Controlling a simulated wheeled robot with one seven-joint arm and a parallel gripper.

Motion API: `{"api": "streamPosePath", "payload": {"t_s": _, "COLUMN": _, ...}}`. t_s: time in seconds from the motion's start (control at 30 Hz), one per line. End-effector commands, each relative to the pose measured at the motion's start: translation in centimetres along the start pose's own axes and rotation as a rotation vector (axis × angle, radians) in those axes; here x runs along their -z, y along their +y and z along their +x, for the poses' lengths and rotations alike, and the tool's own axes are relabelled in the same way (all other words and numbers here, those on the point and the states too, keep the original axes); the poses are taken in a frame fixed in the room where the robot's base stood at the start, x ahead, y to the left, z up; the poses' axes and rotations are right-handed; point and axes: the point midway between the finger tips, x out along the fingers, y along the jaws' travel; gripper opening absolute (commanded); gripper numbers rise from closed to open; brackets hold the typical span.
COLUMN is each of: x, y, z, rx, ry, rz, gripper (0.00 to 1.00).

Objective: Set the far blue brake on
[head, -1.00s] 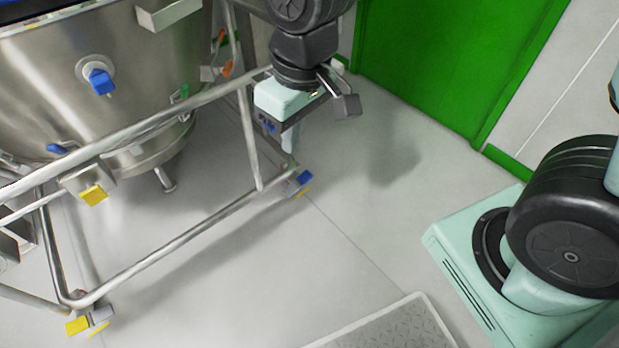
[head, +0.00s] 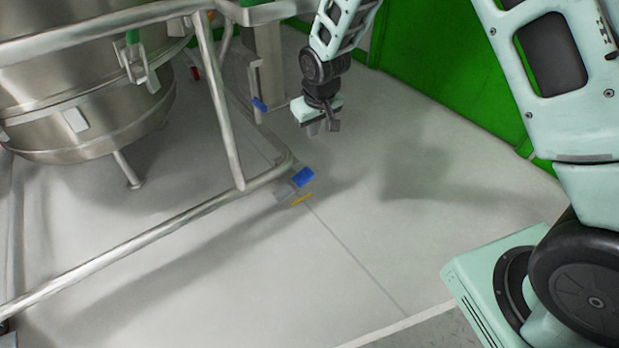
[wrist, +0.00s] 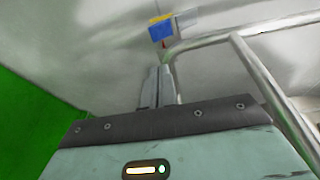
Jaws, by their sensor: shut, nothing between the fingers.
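The blue brake pedal (head: 303,177) sits at the near corner of the steel tube frame (head: 170,232), close to the floor, with a yellow tab (head: 301,199) below it. In the wrist view the blue pedal (wrist: 161,31) shows beyond my fingertips, slightly right of them, with a gap between. My gripper (head: 309,131) hangs pointing down, above and behind the pedal in the head view. Its fingers (wrist: 157,72) are together and empty. Nothing touches the pedal. I cannot tell from its tilt whether the brake is set.
A steel vessel (head: 85,105) stands inside the frame at left. A frame upright (head: 222,110) and another small blue part (head: 260,104) are left of my gripper. A green wall panel (head: 450,85) stands behind. The grey floor (head: 390,230) to the right is clear.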

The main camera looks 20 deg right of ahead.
Motion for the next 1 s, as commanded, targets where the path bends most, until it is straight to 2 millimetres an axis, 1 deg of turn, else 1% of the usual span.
{"api": "streamPosePath", "payload": {"t_s": 0.03, "x": 0.1, "y": -0.4, "z": 3.5, "rx": -0.007, "ry": 0.001, "rz": -0.012, "gripper": 0.0}}
{"api": "streamPosePath", "payload": {"t_s": 0.1, "x": 0.8, "y": -0.6, "z": 5.8, "rx": -0.016, "ry": 0.011, "rz": -0.026, "gripper": 0.0}}
{"api": "streamPosePath", "payload": {"t_s": 0.2, "x": 1.4, "y": -0.9, "z": 8.1, "rx": -0.026, "ry": 0.02, "rz": -0.042, "gripper": 0.0}}
{"api": "streamPosePath", "payload": {"t_s": 0.47, "x": 1.8, "y": -1.1, "z": 10.8, "rx": -0.031, "ry": 0.027, "rz": -0.051, "gripper": 0.0}}
{"api": "streamPosePath", "payload": {"t_s": 0.57, "x": 1.7, "y": -1.0, "z": 12.6, "rx": -0.031, "ry": 0.025, "rz": -0.05, "gripper": 0.0}}
{"api": "streamPosePath", "payload": {"t_s": 0.9, "x": 1.8, "y": -0.8, "z": 19.7, "rx": -0.03, "ry": 0.026, "rz": -0.05, "gripper": 0.0}}
{"api": "streamPosePath", "payload": {"t_s": 1.0, "x": 1.6, "y": -0.5, "z": 21.1, "rx": -0.03, "ry": 0.027, "rz": -0.049, "gripper": 0.0}}
